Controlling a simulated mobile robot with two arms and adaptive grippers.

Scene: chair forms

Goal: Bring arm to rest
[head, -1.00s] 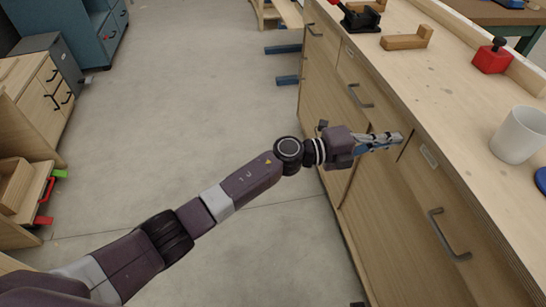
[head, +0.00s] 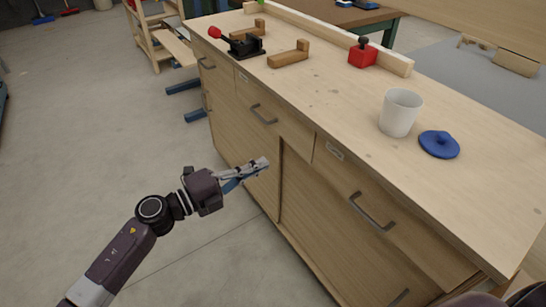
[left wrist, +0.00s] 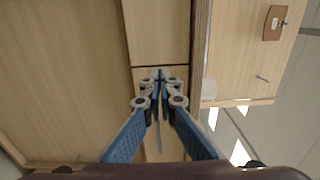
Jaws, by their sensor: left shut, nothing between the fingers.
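My left arm comes in from the lower left in the head view. Its left gripper (head: 262,163) is shut and empty, in front of the wooden cabinet (head: 240,135) and below its top. In the left wrist view the blue fingers of the left gripper (left wrist: 160,75) meet at the tips, with wooden panels beyond them. I cannot tell whether the tips touch the cabinet front. My right gripper does not show; a dark, rounded part at the lower right edge of the head view may be mine.
On the worktop (head: 340,110) stand a white cup (head: 400,112), a blue lid (head: 439,144), a red block (head: 362,53), a wooden piece (head: 289,54) and a black clamp (head: 243,45). A drawer handle (head: 371,212) juts from the cabinet. The floor (head: 100,120) at left is clear.

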